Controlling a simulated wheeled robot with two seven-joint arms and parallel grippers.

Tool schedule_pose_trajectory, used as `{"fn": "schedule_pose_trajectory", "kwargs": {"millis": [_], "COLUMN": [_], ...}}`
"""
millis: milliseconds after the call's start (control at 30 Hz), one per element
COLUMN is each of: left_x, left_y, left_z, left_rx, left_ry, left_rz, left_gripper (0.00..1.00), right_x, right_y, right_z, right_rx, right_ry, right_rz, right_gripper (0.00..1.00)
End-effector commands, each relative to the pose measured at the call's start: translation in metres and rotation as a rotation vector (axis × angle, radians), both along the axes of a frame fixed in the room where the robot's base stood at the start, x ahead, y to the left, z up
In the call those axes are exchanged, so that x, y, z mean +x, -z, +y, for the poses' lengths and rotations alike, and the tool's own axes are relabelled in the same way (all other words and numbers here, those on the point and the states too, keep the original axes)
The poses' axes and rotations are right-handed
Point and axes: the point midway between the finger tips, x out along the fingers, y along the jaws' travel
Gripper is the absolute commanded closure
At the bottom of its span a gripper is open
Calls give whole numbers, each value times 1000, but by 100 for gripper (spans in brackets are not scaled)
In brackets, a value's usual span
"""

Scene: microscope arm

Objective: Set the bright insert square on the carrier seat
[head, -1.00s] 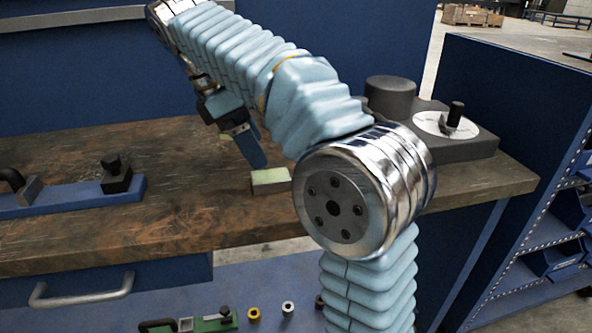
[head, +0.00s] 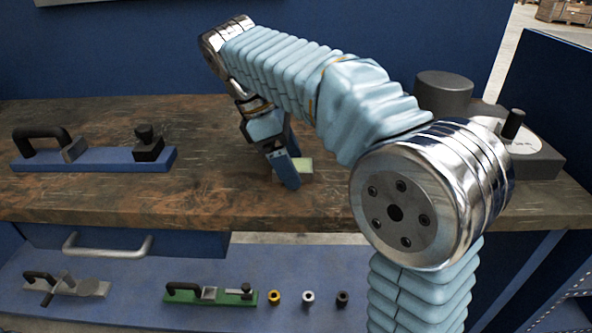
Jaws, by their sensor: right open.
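Three small ring-like pieces stand on the lower shelf: a yellow one (head: 274,298), a bright silver one (head: 308,298) and a dark one (head: 342,299). The silver one looks like the bright insert. A blue carrier (head: 95,160) with a black handle lies on the bench at left, and a green carrier (head: 210,296) lies on the shelf; I cannot tell which has the seat. My right gripper (head: 289,180) is open, pointing down at the bench beside a small pale-green-topped block (head: 303,165), partly hidden by its fingers. My left gripper is out of view.
A grey fixture with a handle (head: 66,286) lies at the shelf's left. A dark machine base with a cylinder (head: 444,92) and round white plate stands at the bench's right. A drawer handle (head: 107,246) sticks out below the bench edge. The bench's middle left is clear.

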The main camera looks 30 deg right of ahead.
Motion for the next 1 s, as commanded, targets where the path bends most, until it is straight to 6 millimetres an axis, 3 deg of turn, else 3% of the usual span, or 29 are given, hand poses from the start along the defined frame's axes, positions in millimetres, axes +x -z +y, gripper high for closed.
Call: {"fn": "schedule_pose_trajectory", "kwargs": {"millis": [100,600,1000], "left_x": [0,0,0], "left_y": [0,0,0], "left_z": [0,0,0], "left_rx": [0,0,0], "left_ry": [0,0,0], "left_rz": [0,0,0], "left_gripper": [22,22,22], "right_x": [0,0,0], "right_y": [0,-1,-4], "right_z": [0,0,1], "right_rx": [0,0,0], "right_ry": [-1,-1,-2], "right_rz": [0,0,-3], "right_gripper": [25,100,100]}}
